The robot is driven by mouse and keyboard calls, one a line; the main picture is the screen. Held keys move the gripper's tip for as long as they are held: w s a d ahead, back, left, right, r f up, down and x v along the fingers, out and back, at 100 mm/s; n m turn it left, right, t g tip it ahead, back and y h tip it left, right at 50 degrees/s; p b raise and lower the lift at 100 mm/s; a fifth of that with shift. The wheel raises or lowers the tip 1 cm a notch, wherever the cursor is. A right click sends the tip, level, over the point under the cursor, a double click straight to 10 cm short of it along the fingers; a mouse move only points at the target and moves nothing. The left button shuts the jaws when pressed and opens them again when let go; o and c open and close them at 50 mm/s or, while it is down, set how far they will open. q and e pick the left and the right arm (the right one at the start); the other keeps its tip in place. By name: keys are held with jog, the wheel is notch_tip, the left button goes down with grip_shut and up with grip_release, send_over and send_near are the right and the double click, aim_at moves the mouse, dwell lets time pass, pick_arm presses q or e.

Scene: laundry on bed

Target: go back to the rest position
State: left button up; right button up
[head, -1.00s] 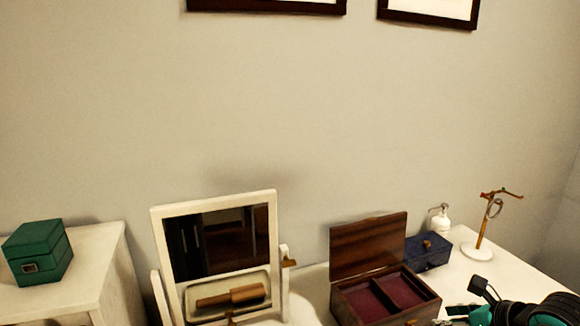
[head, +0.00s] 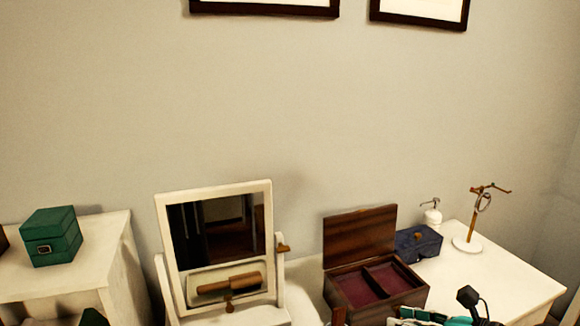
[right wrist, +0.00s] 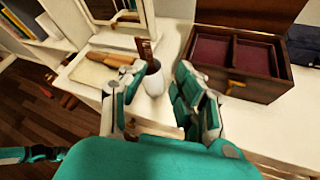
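My right gripper (right wrist: 158,103) shows in the right wrist view with its teal and white fingers spread apart. Nothing is held between them. A white cup (right wrist: 154,80) with a brown item standing in it is seen through the gap, on the white table beyond. In the head view only part of my right arm (head: 430,316) shows at the bottom edge. A teal and black piece of my left arm (right wrist: 35,154) appears at the lower left of the right wrist view. Its fingers cannot be made out.
The white dressing table (head: 500,275) carries an open wooden jewelry box (head: 360,240), a blue box (head: 418,244), a white dispenser (head: 432,214), a jewelry stand (head: 467,243) and a tilting mirror (head: 163,215). A green box (head: 52,237) sits on a white cabinet (head: 112,232). Wooden floor (right wrist: 40,110) is open at left.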

jog(key=s+a+r+m+t+y, duration=0.2)
jog(key=a+r+m+t+y, duration=0.25)
jog(key=r+m+t, duration=0.35)
jog(key=d+m+t+h, duration=0.4)
jog(key=d+m+h, duration=0.55)
jog(key=m, duration=0.65)
jog(key=s+d+f+m+g+h, duration=0.1)
jog(key=d+f+m+g+h, duration=0.15)
jog(key=f+m+h, duration=0.2)
jog(key=s+d+f+m+g+h, duration=0.1)
jog(key=f+m+g+h, duration=0.25)
jog(key=f+m, duration=0.2)
jog(key=s+a+f+m+g+y, duration=0.1)
jog(key=s+f+m+g, duration=0.2)
jog(key=f, duration=0.4)
jog(key=s+a+f+g, duration=0.1)
jog(key=s+f+g, duration=0.2)
jog(key=s+f, duration=0.3)
jog(key=s+a+f+g+y, duration=0.3)
jog(key=s+a+f+g, duration=0.35)
jog(key=s, duration=0.45)
notch_tip(320, 180, down, 24)
jog(key=a, duration=0.1)
jog(key=s+d+f+g, duration=0.2)
jog(key=s+d+f, duration=0.1)
jog(key=s+f, duration=1.4)
notch_tip(320, 180, down, 2)
jog(key=shift+s+f, duration=0.1)
jog(key=shift+s, duration=0.2)
